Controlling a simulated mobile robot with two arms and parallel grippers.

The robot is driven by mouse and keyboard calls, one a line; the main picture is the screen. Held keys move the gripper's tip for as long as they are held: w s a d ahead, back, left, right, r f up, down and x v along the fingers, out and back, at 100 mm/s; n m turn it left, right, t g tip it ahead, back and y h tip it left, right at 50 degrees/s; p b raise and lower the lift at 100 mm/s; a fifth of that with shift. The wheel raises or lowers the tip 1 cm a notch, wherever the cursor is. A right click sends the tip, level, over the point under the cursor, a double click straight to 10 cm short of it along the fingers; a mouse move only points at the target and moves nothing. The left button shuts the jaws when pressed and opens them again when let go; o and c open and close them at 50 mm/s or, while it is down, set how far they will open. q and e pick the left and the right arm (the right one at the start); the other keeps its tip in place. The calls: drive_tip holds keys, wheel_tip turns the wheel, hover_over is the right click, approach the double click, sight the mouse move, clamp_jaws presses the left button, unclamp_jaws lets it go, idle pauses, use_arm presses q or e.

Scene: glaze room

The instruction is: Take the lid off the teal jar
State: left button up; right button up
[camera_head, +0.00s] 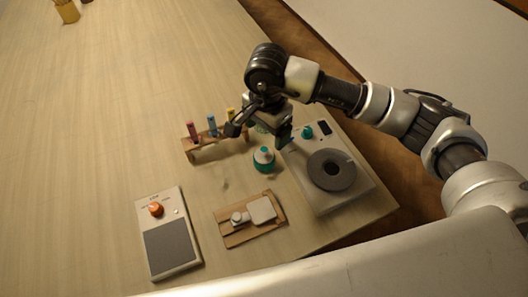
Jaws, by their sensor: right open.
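The teal jar (264,166) stands upright on the table near the middle of the head view. A pale cap, which looks like its lid, sits on top (264,152). My left gripper is not in view.
A wooden rack (205,148) with colored tubes stands left of the gripper. A device with a dark disc (322,184) and a teal knob is to the right. A wooden board (236,236) and a box with an orange knob (154,189) lie nearer.

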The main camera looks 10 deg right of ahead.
sight(264, 149)
wheel_tip(264, 149, down, 3)
drive_tip(key=shift+f+p, duration=0.15)
drive_tip(key=shift+p, duration=0.25)
drive_tip(key=f+p, duration=0.2)
drive_tip(key=f, duration=0.2)
drive_tip(key=shift+w+a+f+p, duration=0.25)
drive_tip(key=shift+f+p, duration=0.15)
drive_tip(key=shift+f, duration=0.35)
drive_tip(key=c, duration=1)
